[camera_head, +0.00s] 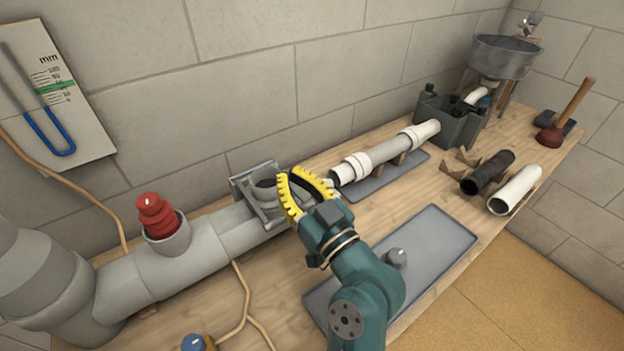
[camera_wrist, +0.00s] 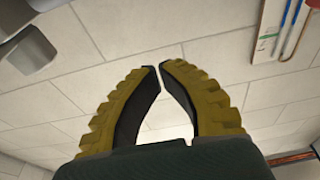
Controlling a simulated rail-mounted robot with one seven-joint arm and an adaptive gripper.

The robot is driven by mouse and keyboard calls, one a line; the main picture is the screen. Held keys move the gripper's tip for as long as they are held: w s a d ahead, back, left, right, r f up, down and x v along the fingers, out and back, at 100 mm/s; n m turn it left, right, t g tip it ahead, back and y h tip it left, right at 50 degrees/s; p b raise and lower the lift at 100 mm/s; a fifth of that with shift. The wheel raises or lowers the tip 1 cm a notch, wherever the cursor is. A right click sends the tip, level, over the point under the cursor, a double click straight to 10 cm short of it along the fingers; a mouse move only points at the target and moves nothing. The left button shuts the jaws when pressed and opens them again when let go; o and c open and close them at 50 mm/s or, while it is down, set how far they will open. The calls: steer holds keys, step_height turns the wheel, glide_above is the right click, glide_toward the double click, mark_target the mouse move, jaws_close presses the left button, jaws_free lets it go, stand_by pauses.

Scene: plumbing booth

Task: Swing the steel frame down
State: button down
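The steel frame (camera_head: 243,188) is a grey squarish metal piece at the pipe's open end, left of my gripper in the head view. A short round pipe opening shows inside it. Whether it is raised or lowered is hard to tell. My gripper (camera_head: 289,174) has yellow ribbed fingers and is just right of the frame; contact cannot be made out. In the wrist view my gripper (camera_wrist: 157,66) has its fingertips almost together, with only a thin gap and nothing between them. A grey shape (camera_wrist: 30,55) at upper left there may be part of the frame.
A large grey pipe (camera_head: 190,248) with a red plug (camera_head: 155,215) runs left. A pale pipe (camera_head: 385,150) on supports lies behind right. A grey tray (camera_head: 430,245) lies at front right. A gauge board (camera_head: 50,95) hangs on the tiled wall close behind.

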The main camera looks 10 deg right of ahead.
steer(key=shift+s+d+f+b, duration=0.1)
steer(key=shift+s+f+b, duration=0.2)
steer(key=shift+f+b, duration=0.5)
steer(key=shift+s+d+f+b, duration=0.15)
steer(key=shift+s+f+b, duration=0.15)
steer(key=shift+f+b, duration=0.45)
steer(key=shift+s+d+f+b, duration=0.1)
steer(key=shift+s+f+b, duration=0.2)
steer(key=shift+f+b, duration=0.45)
steer(key=shift+f, duration=0.2)
steer(key=shift+r, duration=0.1)
